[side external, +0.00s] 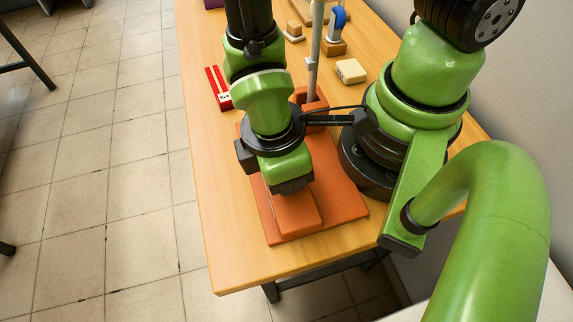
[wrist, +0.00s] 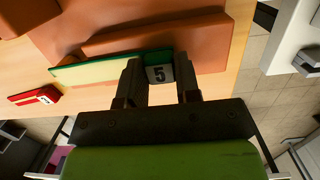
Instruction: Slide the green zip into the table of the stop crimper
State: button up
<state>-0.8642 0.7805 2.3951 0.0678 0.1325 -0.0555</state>
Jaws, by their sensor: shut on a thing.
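The green zip (wrist: 105,66) shows in the wrist view as a long pale-yellow strip with a green edge and a grey end tag marked 5 (wrist: 159,74). My gripper (wrist: 160,66) is shut on the tag end, one finger on each side. The strip runs left from the fingers alongside a raised terracotta block (wrist: 130,38) on a terracotta base plate (wrist: 90,18), which look like the crimper's table. I cannot tell whether the zip touches the block. In the side view my gripper (side external: 291,188) is low over that block (side external: 295,213); the zip is hidden there.
A red zip-like piece with a white label (side external: 219,91) lies on the wooden table (side external: 228,255) at the left. A grey post (side external: 314,50) stands behind my wrist. A cream block (side external: 351,71) and a blue-topped tool (side external: 338,25) are farther back. The table's front-left corner is clear.

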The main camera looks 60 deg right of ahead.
jog(key=shift+f, duration=0.15)
jog(key=o, duration=1.6)
jog(key=shift+w+a+r, duration=0.15)
jog(key=shift+r, duration=1.6)
jog(key=shift+w+a+r, duration=0.1)
jog(key=shift+r, duration=1.65)
